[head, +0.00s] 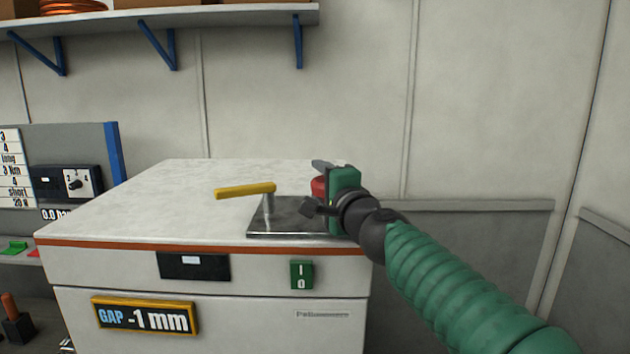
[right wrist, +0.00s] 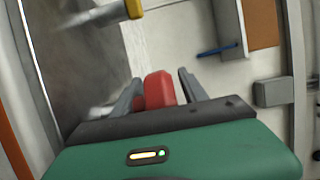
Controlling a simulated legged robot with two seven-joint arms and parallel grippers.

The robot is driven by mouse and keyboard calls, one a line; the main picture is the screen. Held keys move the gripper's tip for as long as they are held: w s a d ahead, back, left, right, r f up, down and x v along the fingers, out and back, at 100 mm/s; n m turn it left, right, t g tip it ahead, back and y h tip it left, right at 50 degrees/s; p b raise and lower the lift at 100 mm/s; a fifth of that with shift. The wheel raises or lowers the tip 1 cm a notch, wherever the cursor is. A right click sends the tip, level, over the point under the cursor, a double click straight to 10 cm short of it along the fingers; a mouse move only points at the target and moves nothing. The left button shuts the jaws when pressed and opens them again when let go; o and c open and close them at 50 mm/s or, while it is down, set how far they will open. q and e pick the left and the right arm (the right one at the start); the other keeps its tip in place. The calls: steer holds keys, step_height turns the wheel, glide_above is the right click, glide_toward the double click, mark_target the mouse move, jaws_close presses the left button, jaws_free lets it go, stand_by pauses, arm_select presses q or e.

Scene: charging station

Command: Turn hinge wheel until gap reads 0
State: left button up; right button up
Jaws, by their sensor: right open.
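The gap sign (head: 145,316) on the front of the white cabinet reads -1 mm. My right gripper (head: 321,175) is at the right end of the cabinet top, beside the metal plate. A red part (head: 318,187), which may be the hinge wheel, is partly hidden by it. In the right wrist view the red part (right wrist: 160,90) sits between the two grey fingers, which are open with a visible gap on its right side. Whether the left finger touches it I cannot tell. My left gripper is not in view.
A yellow lever (head: 245,190) stands on a post on the metal plate (head: 290,221), close to my right gripper. The white cabinet top (head: 180,200) is otherwise clear. A green I/0 switch (head: 302,275) is on the front. A shelf (head: 220,16) hangs above.

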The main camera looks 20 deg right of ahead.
steer(key=shift+s+d+r, duration=0.1)
steer(key=shift+s+d, duration=0.25)
steer(key=shift+d, duration=0.15)
steer(key=shift+c, duration=0.5)
steer(key=shift+s+d, duration=0.1)
steer(key=shift+d, duration=0.05)
steer(key=shift+c, duration=1.4)
steer(key=shift+a, duration=0.3)
steer(key=c, duration=0.7)
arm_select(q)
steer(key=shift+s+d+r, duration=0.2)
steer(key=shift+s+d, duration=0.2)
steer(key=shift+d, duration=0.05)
arm_select(e)
jaws_close()
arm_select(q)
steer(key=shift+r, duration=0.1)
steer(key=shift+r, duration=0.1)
arm_select(e)
steer(key=shift+d, duration=0.1)
